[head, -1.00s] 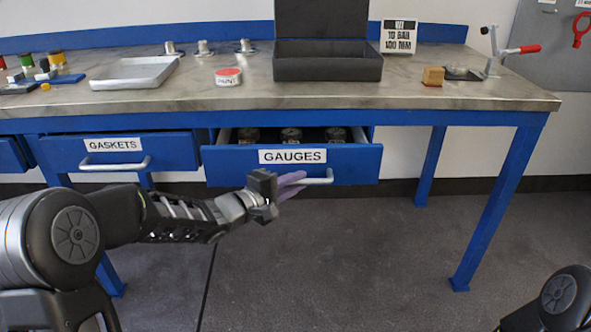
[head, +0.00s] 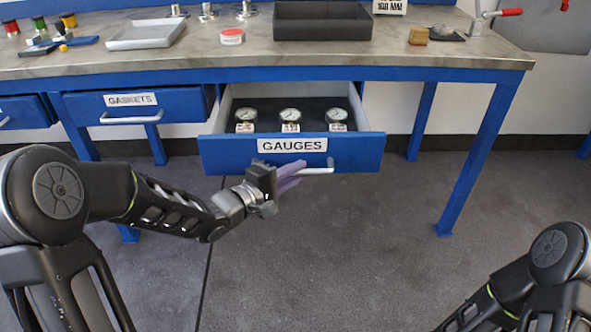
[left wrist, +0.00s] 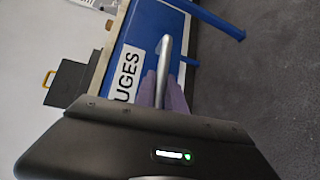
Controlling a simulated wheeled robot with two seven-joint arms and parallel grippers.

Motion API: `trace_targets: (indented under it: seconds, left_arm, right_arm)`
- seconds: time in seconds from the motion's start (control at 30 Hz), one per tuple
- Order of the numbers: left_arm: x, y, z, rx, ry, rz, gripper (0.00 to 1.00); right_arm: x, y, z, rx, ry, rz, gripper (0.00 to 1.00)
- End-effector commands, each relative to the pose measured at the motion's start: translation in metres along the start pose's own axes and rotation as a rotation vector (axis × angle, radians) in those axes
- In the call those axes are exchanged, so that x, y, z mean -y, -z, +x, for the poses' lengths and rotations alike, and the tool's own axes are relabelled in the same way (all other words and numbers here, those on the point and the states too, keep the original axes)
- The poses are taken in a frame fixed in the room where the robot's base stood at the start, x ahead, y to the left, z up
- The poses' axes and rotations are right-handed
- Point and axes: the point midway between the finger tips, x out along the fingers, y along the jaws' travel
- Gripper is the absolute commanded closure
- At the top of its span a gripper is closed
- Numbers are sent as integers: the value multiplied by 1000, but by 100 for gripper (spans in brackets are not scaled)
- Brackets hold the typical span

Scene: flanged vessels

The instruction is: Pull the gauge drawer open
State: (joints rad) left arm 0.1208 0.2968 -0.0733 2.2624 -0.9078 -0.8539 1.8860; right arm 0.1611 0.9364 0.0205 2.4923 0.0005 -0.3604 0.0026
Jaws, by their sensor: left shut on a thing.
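The gauge drawer (head: 225,155) is blue with a white GAUGES label and stands well open under the bench. Three round gauges, the middle one (head: 290,117) among them, sit in a row inside it, each with a small tag. My left gripper (head: 296,175) is shut on the drawer's silver bar handle (head: 322,170). In the left wrist view the purple fingers (left wrist: 162,90) close around the handle (left wrist: 164,62), beside the partly hidden label. My right arm shows at the lower right of the head view, but its gripper is out of frame.
The GASKETS drawer (head: 170,106), left of the gauge drawer, sticks out a little. The floor right of the drawer is clear.

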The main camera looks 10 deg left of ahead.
Motion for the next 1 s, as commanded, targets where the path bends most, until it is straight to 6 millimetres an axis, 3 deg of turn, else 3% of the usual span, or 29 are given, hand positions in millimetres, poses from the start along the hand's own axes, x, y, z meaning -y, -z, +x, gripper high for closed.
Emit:
trace_targets:
  seconds: [0.2,0.23,0.5,0.8,1.0]
  left_arm:
    - [0,0,0,0,0,0,100]
    - [0,0,0,0,0,0,85]
    - [0,0,0,0,0,0,64]
    - [0,0,-2,-1,0,0,64]
    - [-2,1,-24,-3,0,-1,64]
  right_arm:
    - [0,0,0,0,0,0,64]
    - [0,0,0,0,0,0,64]
    - [0,0,0,-1,0,1,64]
    - [0,0,-1,0,0,0,64]
    - [4,-1,-7,3,2,-2,64]
